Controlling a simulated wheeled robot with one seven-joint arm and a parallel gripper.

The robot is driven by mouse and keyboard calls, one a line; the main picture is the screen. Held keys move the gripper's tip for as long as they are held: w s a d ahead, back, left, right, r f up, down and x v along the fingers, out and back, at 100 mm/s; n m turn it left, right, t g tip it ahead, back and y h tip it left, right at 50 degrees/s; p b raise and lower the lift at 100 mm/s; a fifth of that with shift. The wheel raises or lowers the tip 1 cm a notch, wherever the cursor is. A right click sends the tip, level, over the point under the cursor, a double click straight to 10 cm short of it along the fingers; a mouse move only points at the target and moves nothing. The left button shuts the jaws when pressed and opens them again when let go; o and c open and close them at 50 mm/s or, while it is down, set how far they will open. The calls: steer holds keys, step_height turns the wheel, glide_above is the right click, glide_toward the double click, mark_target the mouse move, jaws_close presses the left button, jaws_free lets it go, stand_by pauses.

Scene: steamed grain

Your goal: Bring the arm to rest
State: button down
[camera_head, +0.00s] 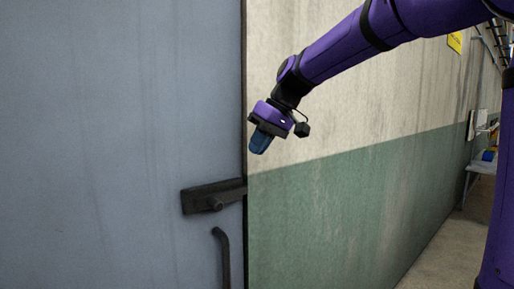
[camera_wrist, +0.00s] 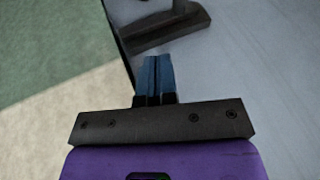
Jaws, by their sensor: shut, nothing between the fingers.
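My gripper (camera_head: 260,142) is at the end of my purple arm, held out in front of the wall by the door's right edge. Its blue fingers point down and slightly left. In the wrist view my gripper (camera_wrist: 157,72) shows its two blue fingers side by side, closed together with nothing between them. In the head view it sits above and to the right of the dark door latch (camera_head: 212,196). The latch also shows beyond the fingertips in the wrist view (camera_wrist: 170,28).
A large grey-blue door (camera_head: 110,130) fills the left, with a curved dark handle (camera_head: 224,255) below the latch. A cream and green wall (camera_head: 340,215) runs to the right. Floor (camera_head: 450,245) and a bench (camera_head: 483,167) show at far right.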

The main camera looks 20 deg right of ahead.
steer(key=s+d+f+m+t+h, duration=0.1)
steer(key=s+d+f, duration=0.1)
steer(key=s, duration=0.6)
steer(key=s+d+f+m+t+h, duration=0.1)
steer(key=s+d+f+m+h, duration=0.1)
steer(key=s, duration=0.7)
steer(key=s+d+f+m+h, duration=0.1)
steer(key=s+d+f, duration=0.3)
steer(key=s, duration=0.5)
steer(key=shift+s+f+t+h, duration=0.25)
steer(key=shift+f+t+h, duration=0.15)
steer(key=shift+f+h, duration=0.25)
